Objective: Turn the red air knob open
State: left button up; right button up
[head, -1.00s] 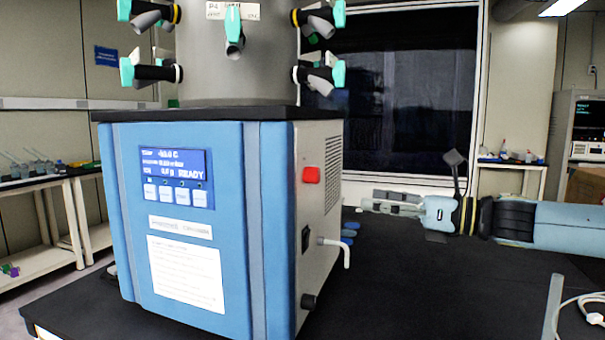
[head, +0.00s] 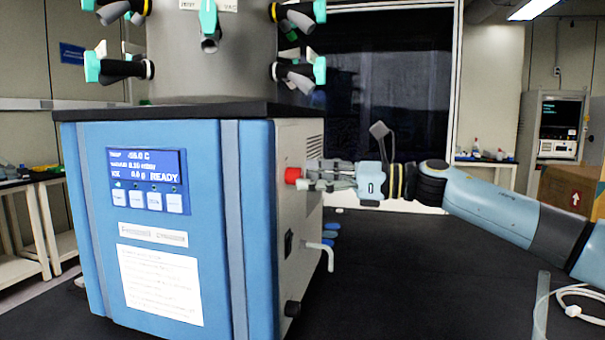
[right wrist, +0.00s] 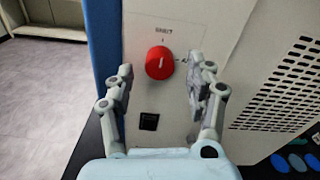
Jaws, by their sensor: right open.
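The red air knob (head: 292,175) is on the right side panel of the blue and white freeze dryer (head: 232,200). In the right wrist view the round red knob (right wrist: 159,62) has a pale mark pointing up. My right gripper (head: 310,174) is level with the knob, just to its right in the head view. In the right wrist view its open fingers (right wrist: 160,85) lie on both sides of and slightly below the knob, with gaps. I cannot tell whether a fingertip touches it. My left gripper is not in view.
A black switch (right wrist: 149,122) is below the knob. A white cable (head: 578,310) lies on the black bench at right. The bench's middle right is clear.

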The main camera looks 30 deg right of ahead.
jog(key=shift+x, duration=0.95)
jog(key=shift+w+a, duration=0.2)
grip_shut()
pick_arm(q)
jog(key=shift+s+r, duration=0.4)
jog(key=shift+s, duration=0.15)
